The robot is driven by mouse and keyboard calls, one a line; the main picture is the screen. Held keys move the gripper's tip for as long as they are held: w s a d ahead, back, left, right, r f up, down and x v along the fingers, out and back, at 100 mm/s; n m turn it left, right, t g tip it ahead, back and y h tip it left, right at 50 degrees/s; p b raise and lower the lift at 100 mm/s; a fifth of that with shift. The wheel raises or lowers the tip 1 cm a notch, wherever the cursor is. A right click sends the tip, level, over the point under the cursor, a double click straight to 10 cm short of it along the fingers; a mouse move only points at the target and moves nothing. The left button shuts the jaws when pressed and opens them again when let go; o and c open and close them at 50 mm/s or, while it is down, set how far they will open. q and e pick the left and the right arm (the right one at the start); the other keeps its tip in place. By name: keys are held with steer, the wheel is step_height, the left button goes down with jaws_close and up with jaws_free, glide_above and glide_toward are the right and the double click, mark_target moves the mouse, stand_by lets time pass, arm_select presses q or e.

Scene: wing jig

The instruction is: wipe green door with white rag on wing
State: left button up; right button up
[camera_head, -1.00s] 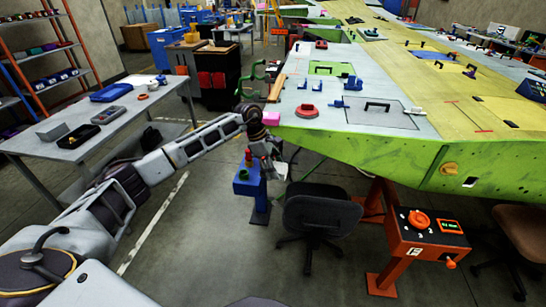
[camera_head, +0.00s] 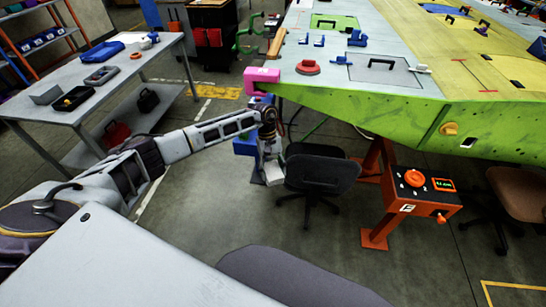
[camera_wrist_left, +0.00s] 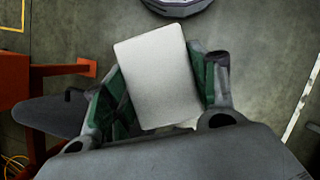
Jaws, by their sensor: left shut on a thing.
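My left gripper (camera_head: 271,172) hangs in front of the wing's near left corner, below the wing top. In the left wrist view, it is shut on the white rag (camera_wrist_left: 160,75), which shows as a flat pale rectangle between the green-padded fingers. The rag is only a small pale patch in the head view. The green door (camera_head: 326,21), a panel with a dark handle, lies in the wing top (camera_head: 300,95) near its far left side, well away from my gripper. My right gripper is not in view.
A dark office chair (camera_head: 318,172) stands just right of my left gripper. An orange control stand (camera_head: 412,200) is under the wing edge. A pink block (camera_head: 262,75) sits at the wing corner. A grey table (camera_head: 125,85) stands left.

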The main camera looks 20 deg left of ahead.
arm_select(q)
steer(key=s+d+f+m+g+y, duration=0.1)
steer(key=s+d+f+m+y, duration=0.1)
steer(key=s+f+m, duration=0.6)
steer(key=shift+s+d+f+y, duration=0.25)
steer(key=shift+s+f+y, duration=0.2)
steer(key=shift+s, duration=0.3)
steer(key=shift+r, duration=0.1)
